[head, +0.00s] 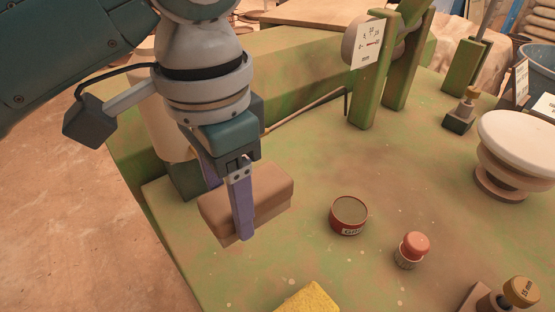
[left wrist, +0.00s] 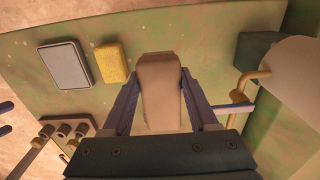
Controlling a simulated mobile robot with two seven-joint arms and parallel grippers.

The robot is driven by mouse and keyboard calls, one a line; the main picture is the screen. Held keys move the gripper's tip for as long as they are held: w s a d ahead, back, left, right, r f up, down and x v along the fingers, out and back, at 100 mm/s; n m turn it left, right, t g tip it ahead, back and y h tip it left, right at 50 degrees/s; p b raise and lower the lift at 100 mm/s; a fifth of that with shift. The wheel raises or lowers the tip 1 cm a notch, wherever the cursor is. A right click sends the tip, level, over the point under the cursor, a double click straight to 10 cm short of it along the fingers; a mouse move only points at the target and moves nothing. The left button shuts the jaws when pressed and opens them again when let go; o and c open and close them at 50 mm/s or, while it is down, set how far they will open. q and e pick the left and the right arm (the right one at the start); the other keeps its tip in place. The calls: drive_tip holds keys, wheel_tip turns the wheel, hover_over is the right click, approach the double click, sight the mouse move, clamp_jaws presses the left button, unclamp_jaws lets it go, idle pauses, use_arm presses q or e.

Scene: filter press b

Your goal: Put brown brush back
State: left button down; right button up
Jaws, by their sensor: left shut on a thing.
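The brown brush (head: 267,200) is a brown block with rounded edges, near the table's left edge in the head view. My left gripper (head: 238,208) points down and is shut on the brush, with one purple finger across its near side. In the left wrist view the brush (left wrist: 160,85) sits between both fingers. I cannot tell whether its underside touches the table. My right gripper is not in view.
On the green table (head: 300,240) stand a red tin (head: 348,216), a red-capped jar (head: 411,250), a yellow sponge (head: 312,299) and a white wheel-like stand (head: 517,145). A green post frame (head: 365,95) rises behind. A grey slab (left wrist: 64,65) lies beside the sponge.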

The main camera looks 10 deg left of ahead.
use_arm(q)
wheel_tip(320, 180, down, 8)
drive_tip(key=shift+f+b, duration=0.1)
drive_tip(key=shift+b, duration=0.8)
drive_tip(key=shift+f+b, duration=0.6)
drive_tip(key=shift+f, duration=1.35)
